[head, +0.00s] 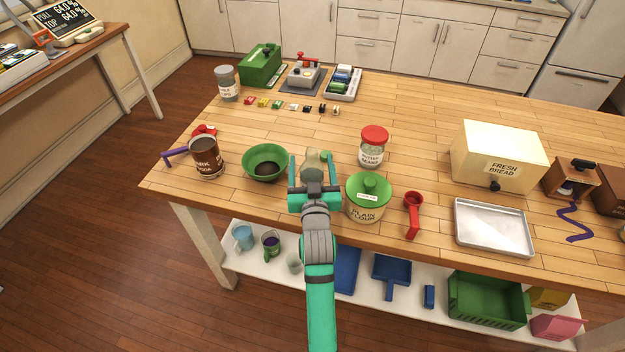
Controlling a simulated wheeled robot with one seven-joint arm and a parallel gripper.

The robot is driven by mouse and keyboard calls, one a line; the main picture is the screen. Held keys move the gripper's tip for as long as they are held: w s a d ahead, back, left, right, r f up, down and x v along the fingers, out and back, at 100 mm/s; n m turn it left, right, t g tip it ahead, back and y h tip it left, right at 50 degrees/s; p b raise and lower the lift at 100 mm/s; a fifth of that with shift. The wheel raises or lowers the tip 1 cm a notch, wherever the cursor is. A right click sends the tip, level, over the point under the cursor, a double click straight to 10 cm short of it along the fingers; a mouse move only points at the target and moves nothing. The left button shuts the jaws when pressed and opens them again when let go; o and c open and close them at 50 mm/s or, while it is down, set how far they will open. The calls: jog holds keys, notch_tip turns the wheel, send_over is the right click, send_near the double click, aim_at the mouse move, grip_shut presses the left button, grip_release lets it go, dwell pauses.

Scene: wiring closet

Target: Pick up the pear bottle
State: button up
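A pale, translucent pear-shaped bottle (313,165), likely the pear bottle, stands on the wooden counter between the green bowl and the flour jar. My gripper (312,160) reaches over the counter's front edge toward it. Its two teal fingers are spread, one on each side of the bottle in the picture. Gaps seem to show between the bottle and both fingers. The lower part of the bottle is hidden by my gripper, and I cannot tell how deep it sits between the fingers.
The green bowl (265,155) is close on the left. The plain flour jar (367,202) is close on the right, with a red scoop (412,212) beyond it. A red-lidded jar (372,150) stands behind right.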

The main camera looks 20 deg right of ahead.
jog(key=shift+c, duration=0.7)
jog(key=shift+a, duration=0.1)
jog(key=c, duration=1.1)
jog(key=shift+o, duration=0.2)
jog(key=shift+r, duration=0.1)
